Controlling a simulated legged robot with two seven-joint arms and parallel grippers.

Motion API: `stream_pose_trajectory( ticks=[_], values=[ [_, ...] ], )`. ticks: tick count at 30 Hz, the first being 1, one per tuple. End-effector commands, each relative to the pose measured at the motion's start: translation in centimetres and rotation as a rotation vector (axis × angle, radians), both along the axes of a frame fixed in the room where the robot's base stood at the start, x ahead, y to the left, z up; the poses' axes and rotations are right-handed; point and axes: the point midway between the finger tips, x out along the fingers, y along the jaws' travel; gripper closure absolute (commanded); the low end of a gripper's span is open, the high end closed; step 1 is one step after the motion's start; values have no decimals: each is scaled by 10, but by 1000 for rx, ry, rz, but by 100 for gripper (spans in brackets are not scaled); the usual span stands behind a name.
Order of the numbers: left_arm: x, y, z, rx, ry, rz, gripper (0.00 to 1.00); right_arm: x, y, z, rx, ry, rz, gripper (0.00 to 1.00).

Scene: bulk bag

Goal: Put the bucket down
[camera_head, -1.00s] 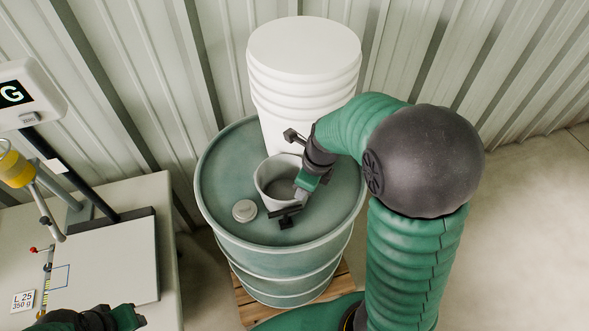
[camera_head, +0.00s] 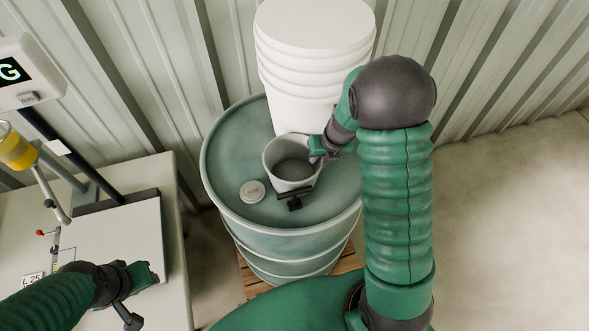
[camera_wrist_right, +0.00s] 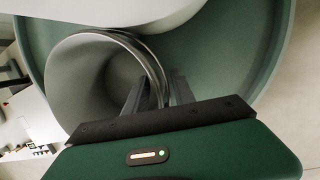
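The small grey bucket (camera_head: 279,160) is upright over the green drum's top (camera_head: 225,165), open end up. In the head view I cannot tell whether its base touches the drum. My right gripper (camera_head: 316,159) is at the bucket's right rim. In the right wrist view the bucket (camera_wrist_right: 85,75) is left of centre, and the two dark fingers (camera_wrist_right: 158,95) are close on either side of its wall, one inside and one outside. My left gripper (camera_head: 145,287) is at the lower left over the scale plate; its fingers are not clear.
A tall white pail (camera_head: 312,75) stands behind the bucket. A pale round cap (camera_head: 252,191) and a dark fitting (camera_head: 294,195) are at the bucket's front. The scale (camera_head: 115,235) is on the table at left. Corrugated wall closes the back; floor at right is clear.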

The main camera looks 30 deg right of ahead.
Motion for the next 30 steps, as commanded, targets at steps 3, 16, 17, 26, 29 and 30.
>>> stream_pose_trajectory(
  ticks=[3, 16, 17, 26, 29, 30],
  values=[
    [0, 0, -4, 0, 0, 0, 64, 6, 1, -25, 1, 3, -2, 69],
    [0, 0, -4, 0, 0, 0, 64, 11, 2, -39, 0, 1, 0, 81],
    [0, 0, -4, 0, 0, 0, 64, 11, 2, -39, 0, 1, 0, 85],
    [0, 0, -4, 0, 0, 0, 64, 11, 2, -38, 0, 1, 0, 100],
    [0, 0, -4, 0, 0, 0, 64, 12, 2, -38, 0, 1, 0, 100],
    [0, 0, -4, 0, 0, 0, 64, 12, 2, -38, 0, 1, 0, 100]
  ],
)
